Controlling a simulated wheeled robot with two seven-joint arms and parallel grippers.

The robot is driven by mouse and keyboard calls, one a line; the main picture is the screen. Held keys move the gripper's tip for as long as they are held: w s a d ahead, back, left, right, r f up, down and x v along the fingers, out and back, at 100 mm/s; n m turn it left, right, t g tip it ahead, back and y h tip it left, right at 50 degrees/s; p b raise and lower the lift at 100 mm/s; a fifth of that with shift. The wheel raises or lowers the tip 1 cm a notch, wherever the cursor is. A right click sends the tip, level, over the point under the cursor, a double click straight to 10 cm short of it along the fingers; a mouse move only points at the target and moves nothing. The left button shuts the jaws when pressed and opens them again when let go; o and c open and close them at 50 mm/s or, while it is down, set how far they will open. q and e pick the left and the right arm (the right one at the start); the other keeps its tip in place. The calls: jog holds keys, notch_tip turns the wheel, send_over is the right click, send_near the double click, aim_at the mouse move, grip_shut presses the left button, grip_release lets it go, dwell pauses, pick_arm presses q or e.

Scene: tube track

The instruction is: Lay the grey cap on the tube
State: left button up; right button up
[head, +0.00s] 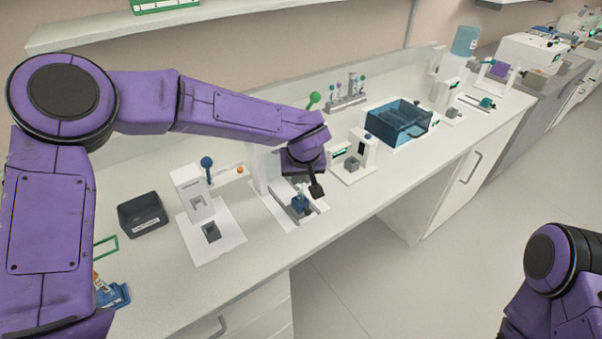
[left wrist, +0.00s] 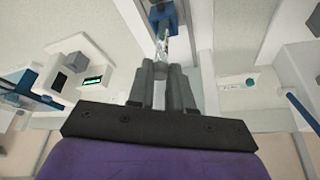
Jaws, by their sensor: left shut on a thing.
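My left gripper (head: 316,189) is over the white rail stand on the bench, its fingers pointing down. In the left wrist view its fingers (left wrist: 161,72) are closed together at the tips. A small grey piece, seemingly the grey cap, is between them, mostly hidden. Just beyond the tips is a slim clear tube (left wrist: 162,42), running towards a blue holder (left wrist: 163,13). I cannot tell whether cap and tube touch. My right gripper is out of view.
A white device (head: 193,196) with a blue-knobbed lever stands left of the rail stand, and a black box (head: 142,214) farther left. Another white device (head: 364,146) stands close on the right, before a blue transparent bin (head: 398,121). The bench's front strip is mostly clear.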

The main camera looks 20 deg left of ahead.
pick_arm(q)
jog(key=shift+p, duration=0.3)
jog(key=o, duration=0.8)
jog(key=shift+o, duration=0.2)
jog(key=b+v, duration=0.1)
jog(key=v, duration=0.9)
jog(key=shift+r+b, duration=0.25)
jog(key=shift+b, duration=0.05)
jog(key=shift+d, duration=0.1)
